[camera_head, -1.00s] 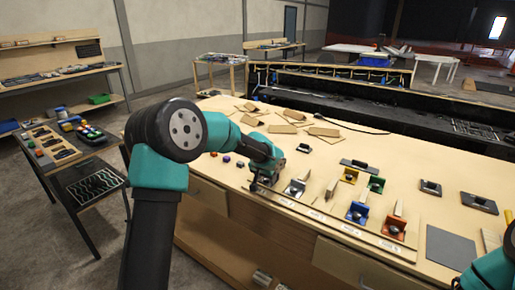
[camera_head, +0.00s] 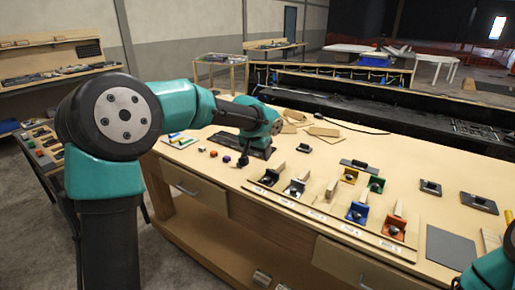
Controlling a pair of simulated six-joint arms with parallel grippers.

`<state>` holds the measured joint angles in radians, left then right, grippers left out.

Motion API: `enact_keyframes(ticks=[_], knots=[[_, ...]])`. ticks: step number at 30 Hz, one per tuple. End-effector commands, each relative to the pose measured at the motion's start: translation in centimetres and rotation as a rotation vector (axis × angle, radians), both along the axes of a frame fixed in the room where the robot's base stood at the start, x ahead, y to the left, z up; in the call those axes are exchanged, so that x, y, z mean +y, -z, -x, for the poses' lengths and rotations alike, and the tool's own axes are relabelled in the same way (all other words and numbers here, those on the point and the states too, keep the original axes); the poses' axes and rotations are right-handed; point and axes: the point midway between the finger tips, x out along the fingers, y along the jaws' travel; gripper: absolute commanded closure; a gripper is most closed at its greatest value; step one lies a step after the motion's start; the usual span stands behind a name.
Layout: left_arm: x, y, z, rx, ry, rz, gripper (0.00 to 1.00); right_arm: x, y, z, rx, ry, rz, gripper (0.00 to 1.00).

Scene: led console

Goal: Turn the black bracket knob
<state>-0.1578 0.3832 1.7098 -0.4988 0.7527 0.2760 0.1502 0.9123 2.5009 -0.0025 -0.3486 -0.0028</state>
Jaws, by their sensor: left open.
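The black bracket (camera_head: 268,177) stands at the left end of the row of brackets near the table's front edge, with a tan upright piece beside it. Its knob is too small and dark for me to tell how it is turned. My left gripper (camera_head: 243,159) is open and points down over the table, behind and to the left of the black bracket and apart from it. Only a part of my right arm shows in the lower right corner, and its gripper is out of view.
A grey bracket (camera_head: 294,187), a blue bracket (camera_head: 357,212) and a red bracket (camera_head: 392,229) continue the row to the right. Small coloured cubes (camera_head: 214,154) lie left of my left gripper.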

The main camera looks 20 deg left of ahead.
Motion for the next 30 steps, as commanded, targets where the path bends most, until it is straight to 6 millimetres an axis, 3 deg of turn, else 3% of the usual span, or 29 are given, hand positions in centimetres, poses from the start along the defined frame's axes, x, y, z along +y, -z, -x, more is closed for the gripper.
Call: enact_keyframes(ticks=[6, 20, 25, 30], knots=[[0.1, -2.0, 0.8, 0.0, -0.001, 0.001, 0.47, 0.0, 0.0, 0.0, 0.0, 0.0, 0.0, 0.57], [0.1, -2.3, 0.9, 0.004, 0.001, -0.001, 0.47, 0.0, 0.0, 0.0, 0.0, 0.0, 0.0, 0.57], [0.2, -2.4, -0.4, 0.04, 0.016, -0.023, 0.47, 0.0, 0.0, 0.0, 0.0, 0.0, 0.0, 0.57], [0.1, -2.7, -2.8, 0.135, 0.063, -0.062, 0.47, 0.0, 0.0, 0.0, 0.0, 0.0, 0.0, 0.57]])
